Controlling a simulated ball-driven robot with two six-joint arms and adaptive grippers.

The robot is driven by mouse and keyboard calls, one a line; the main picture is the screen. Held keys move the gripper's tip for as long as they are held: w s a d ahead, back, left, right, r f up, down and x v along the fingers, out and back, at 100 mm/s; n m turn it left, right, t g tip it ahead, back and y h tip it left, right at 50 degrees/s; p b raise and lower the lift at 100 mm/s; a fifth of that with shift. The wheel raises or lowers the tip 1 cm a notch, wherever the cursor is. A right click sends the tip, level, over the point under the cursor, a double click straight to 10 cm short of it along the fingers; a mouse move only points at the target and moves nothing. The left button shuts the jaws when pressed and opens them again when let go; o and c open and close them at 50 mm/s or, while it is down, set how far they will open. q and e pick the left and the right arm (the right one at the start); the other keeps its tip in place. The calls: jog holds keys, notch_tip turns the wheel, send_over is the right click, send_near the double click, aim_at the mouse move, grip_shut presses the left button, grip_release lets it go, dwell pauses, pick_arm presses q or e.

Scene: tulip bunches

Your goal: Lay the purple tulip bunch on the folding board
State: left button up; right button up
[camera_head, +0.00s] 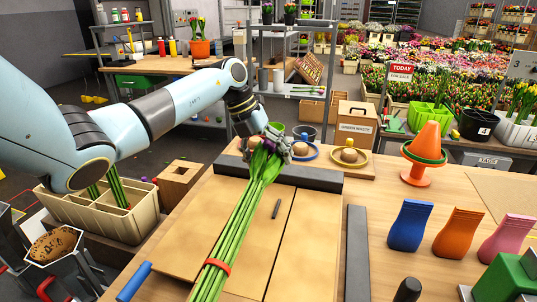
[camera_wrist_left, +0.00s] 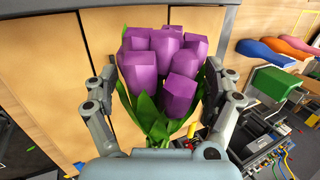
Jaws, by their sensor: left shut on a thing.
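The purple tulip bunch has long green stems (camera_head: 240,225) with a red band near the lower end. My left gripper (camera_head: 268,150) is shut on it near the flower heads, which it mostly hides in the head view. In the left wrist view the purple heads (camera_wrist_left: 165,65) show between the two fingers of the left gripper (camera_wrist_left: 160,85). The folding board (camera_head: 312,235) has tan panels with dark seams, and they also show in the left wrist view (camera_wrist_left: 45,45). The stems slant over its left part; I cannot tell whether they touch it. My right gripper is not in view.
A dark bar (camera_head: 315,180) runs along the board's far edge, and a small dark stick (camera_head: 276,208) lies on the board. A cream crate (camera_head: 70,209) with green stems stands left. Blue, orange and pink vases (camera_head: 410,228) and an orange cone (camera_head: 416,177) stand right.

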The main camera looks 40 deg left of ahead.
aim_at(253, 148)
pick_arm(q)
jog(key=shift+f+b, duration=2.15)
jog(key=shift+f, duration=0.75)
jog(key=o, duration=1.3)
jog(key=shift+o, duration=1)
jog(key=v, duration=1.2)
jog(key=shift+d+r, duration=0.1)
